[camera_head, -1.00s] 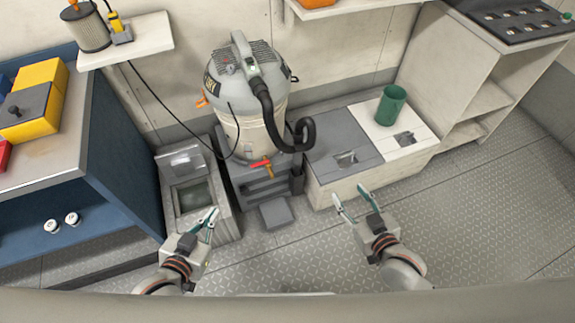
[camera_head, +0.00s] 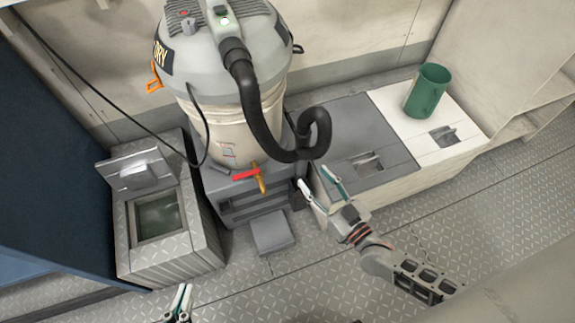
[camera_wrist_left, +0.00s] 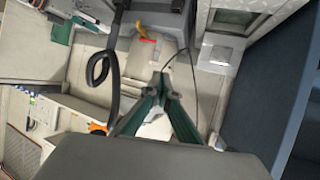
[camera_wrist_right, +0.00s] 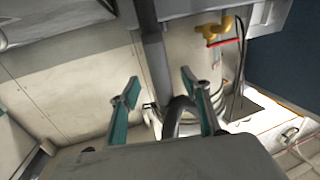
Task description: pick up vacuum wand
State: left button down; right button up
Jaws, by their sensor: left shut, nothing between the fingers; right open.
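The shop vacuum (camera_head: 225,90) stands on a grey stepped base, with a black hose (camera_head: 262,135) looping down at its right. A straight dark tube (camera_wrist_right: 153,60), apparently the vacuum wand, runs down from near the hose loop in the right wrist view. In the head view it is hard to make out. My right gripper (camera_head: 318,181) is open and empty below the hose loop; its fingers (camera_wrist_right: 165,92) frame part of the hose, with no clear contact. My left gripper (camera_head: 182,292) is shut and empty at the bottom edge; its fingertips (camera_wrist_left: 160,85) meet.
A grey and white bench (camera_head: 385,185) with recessed latches and a green cup (camera_head: 427,90) stands right of the vacuum. An open-lidded metal box (camera_head: 180,250) stands at left, beside a blue cabinet (camera_head: 50,180). The tread-plate floor (camera_head: 320,275) in front is clear.

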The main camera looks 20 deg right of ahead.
aim_at(305, 166)
jog(key=shift+x, duration=1.25)
jog(key=b+x, duration=0.1)
jog(key=x, duration=0.3)
jog(key=shift+w+f+b, duration=0.15)
jog(key=shift+w+b, duration=0.2)
jog(key=shift+w, duration=0.35)
pick_arm(q)
jog(key=shift+s+d+f+n+h, duration=0.1)
jog(key=shift+s+d+n+h, duration=0.1)
jog(key=shift+d+n, duration=0.35)
jog(key=shift+s+d+f+n+h, duration=0.15)
jog(key=shift+d+n, duration=0.2)
jog(key=shift+d, duration=0.35)
pick_arm(e)
jog(key=shift+r, duration=0.2)
jog(key=c, duration=1.2)
